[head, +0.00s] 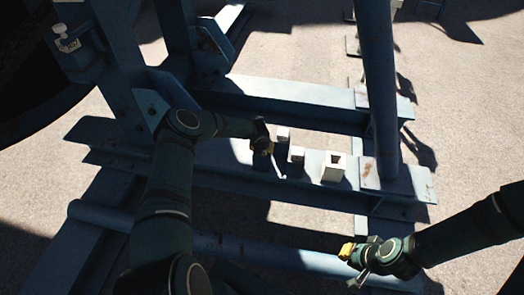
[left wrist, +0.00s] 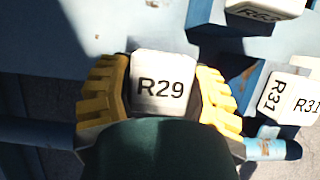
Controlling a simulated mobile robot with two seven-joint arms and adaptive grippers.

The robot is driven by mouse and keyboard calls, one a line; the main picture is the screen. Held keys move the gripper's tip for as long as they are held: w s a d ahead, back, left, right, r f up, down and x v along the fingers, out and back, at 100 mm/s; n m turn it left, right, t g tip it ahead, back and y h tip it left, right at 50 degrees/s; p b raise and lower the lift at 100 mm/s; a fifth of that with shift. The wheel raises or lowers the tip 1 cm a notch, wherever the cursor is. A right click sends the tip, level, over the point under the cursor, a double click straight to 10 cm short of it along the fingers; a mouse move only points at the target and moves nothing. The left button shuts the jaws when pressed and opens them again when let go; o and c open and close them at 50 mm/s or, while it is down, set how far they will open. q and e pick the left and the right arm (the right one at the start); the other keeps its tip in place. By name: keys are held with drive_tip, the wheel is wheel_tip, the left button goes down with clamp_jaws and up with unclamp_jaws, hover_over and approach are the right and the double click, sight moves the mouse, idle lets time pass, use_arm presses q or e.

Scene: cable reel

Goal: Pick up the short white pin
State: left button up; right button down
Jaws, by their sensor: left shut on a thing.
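A white square-topped piece marked R29 (left wrist: 164,84) sits between the yellow-padded fingers of my left gripper (left wrist: 163,98), which is shut on it. In the head view my left gripper (head: 263,146) points down at the blue beam, and the held piece is mostly hidden there. Two similar small white pieces (head: 283,134) (head: 297,155) stand just right of it; one is marked R31 (left wrist: 290,97) in the left wrist view. I cannot see the length of the held piece below its top. My right gripper (head: 354,264) is open and empty at the lower right.
A blue upright post (head: 380,90) rises at the beam's right end. Blue frame members stand at the left. Bare ground (head: 465,140) lies to the right.

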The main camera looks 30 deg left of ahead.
use_arm(q)
drive_tip(key=shift+r, duration=0.2)
drive_tip(key=shift+r+p, duration=3.6)
drive_tip(key=shift+r, duration=10.3)
drive_tip(key=shift+r+p, duration=0.5)
drive_tip(key=shift+p, duration=0.45)
